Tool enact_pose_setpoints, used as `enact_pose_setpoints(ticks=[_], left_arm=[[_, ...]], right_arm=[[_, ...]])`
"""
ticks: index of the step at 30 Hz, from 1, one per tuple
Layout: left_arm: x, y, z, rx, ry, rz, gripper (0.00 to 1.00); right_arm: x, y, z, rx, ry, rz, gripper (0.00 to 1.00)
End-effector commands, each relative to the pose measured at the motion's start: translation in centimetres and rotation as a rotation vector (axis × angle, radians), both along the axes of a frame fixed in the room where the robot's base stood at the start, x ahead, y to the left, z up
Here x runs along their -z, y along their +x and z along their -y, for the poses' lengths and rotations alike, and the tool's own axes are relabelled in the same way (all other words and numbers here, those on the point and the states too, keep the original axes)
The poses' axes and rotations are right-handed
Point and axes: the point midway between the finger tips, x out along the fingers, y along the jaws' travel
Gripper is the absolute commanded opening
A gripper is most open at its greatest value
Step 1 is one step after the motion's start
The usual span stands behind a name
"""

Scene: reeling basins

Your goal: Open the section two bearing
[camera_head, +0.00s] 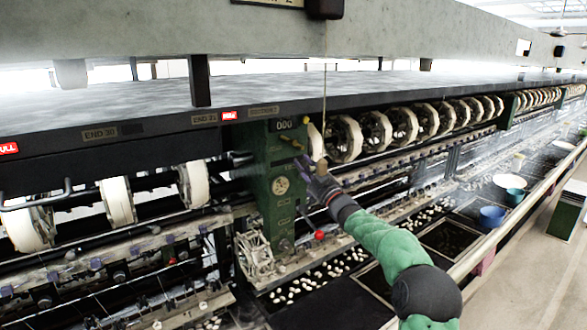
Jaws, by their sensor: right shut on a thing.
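A green upright housing (272,190) with a round brass plate and small labels stands between the reel sections, under the long dark beam. A small brass-coloured part (292,142) sticks out near its top. A red knob (319,235) shows low on its right side. My right gripper (304,165) reaches in from the lower right. It is shut on a part at the upper right edge of the housing, which its dark fingers hide. I cannot tell the held part's shape or angle. My left gripper is not in view.
White reels (117,201) stand left of the housing, more reels (374,131) run away to the right. Basins with white cocoons (316,275) lie below.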

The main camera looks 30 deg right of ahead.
Motion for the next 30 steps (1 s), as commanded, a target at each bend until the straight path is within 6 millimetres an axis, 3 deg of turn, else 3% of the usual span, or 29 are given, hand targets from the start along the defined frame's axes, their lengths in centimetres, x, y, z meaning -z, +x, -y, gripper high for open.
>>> enact_pose_setpoints(ticks=[1, 6, 15, 16, 18, 30], left_arm=[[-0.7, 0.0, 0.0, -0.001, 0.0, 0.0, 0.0], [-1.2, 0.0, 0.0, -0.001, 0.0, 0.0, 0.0], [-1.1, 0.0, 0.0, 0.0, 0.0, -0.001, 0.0], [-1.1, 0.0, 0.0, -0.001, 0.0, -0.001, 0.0], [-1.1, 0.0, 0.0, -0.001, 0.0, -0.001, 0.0], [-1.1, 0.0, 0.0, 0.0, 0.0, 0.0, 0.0]], right_arm=[[-1.0, 0.0, 0.8, 0.0, -0.005, 0.012, 0.0], [-1.2, 0.0, 2.3, -0.002, -0.007, 0.018, 0.0], [-1.2, 0.0, 2.3, -0.005, -0.008, 0.019, 0.0], [-1.2, 0.0, 2.3, -0.005, -0.008, 0.019, 0.29], [-1.2, 0.0, 2.3, -0.005, -0.008, 0.019, 0.48], [-0.4, -0.2, 2.5, -0.004, -0.003, 0.007, 0.51]])
